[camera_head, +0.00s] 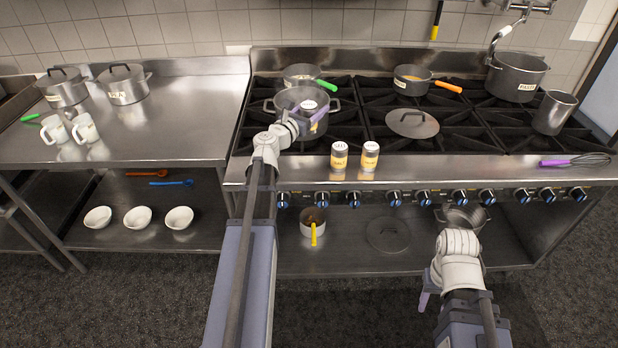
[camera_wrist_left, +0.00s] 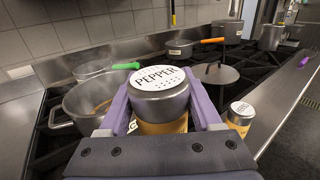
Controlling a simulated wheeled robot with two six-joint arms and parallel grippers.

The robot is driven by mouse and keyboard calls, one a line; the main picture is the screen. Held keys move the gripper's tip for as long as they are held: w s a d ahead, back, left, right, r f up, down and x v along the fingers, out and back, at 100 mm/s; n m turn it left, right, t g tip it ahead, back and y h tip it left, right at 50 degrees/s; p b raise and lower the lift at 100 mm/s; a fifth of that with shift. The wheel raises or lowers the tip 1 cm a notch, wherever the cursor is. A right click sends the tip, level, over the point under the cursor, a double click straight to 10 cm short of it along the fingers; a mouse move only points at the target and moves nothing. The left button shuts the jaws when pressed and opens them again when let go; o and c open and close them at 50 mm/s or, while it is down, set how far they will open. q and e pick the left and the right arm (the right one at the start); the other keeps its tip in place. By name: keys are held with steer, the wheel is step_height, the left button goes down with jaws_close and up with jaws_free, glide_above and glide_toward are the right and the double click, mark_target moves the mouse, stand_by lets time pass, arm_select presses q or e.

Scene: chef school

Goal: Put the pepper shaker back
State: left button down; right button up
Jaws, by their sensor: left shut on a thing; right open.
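The pepper shaker (camera_wrist_left: 160,95), with a white lid reading PEPPER, is held between the purple fingers of my left gripper (camera_wrist_left: 165,105). In the head view the shaker's white top (camera_head: 309,104) shows in front of the large grey pot (camera_head: 284,104) on the left of the stove, and my left gripper (camera_head: 312,118) partly hides it. The shaker is above the stove, near that pot. My right gripper (camera_head: 424,301) is low in front of the stove, open and apart from everything; only part of it shows.
Two white-lidded shakers (camera_head: 339,156) (camera_head: 370,156) stand side by side on the stove's front ledge. A pan with an orange handle (camera_head: 412,79), a lid (camera_head: 412,123) and a tall pot (camera_head: 515,77) are on the stove. A whisk (camera_head: 580,160) lies on the right ledge.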

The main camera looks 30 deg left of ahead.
arm_select(q)
steer(key=f+b, duration=0.1)
steer(key=f, duration=0.1)
steer(key=f+b, duration=0.1)
steer(key=shift+s+d+f+b, duration=0.1)
steer(key=shift+s+b, duration=0.2)
step_height(320, 180, down, 11)
steer(key=b, duration=1.1)
steer(key=shift+f, duration=0.2)
steer(key=shift+c, duration=0.3)
jaws_free()
steer(key=shift+r, duration=0.1)
steer(key=shift+r, duration=0.15)
steer(key=s, duration=1.2)
steer(key=shift+a, duration=0.3)
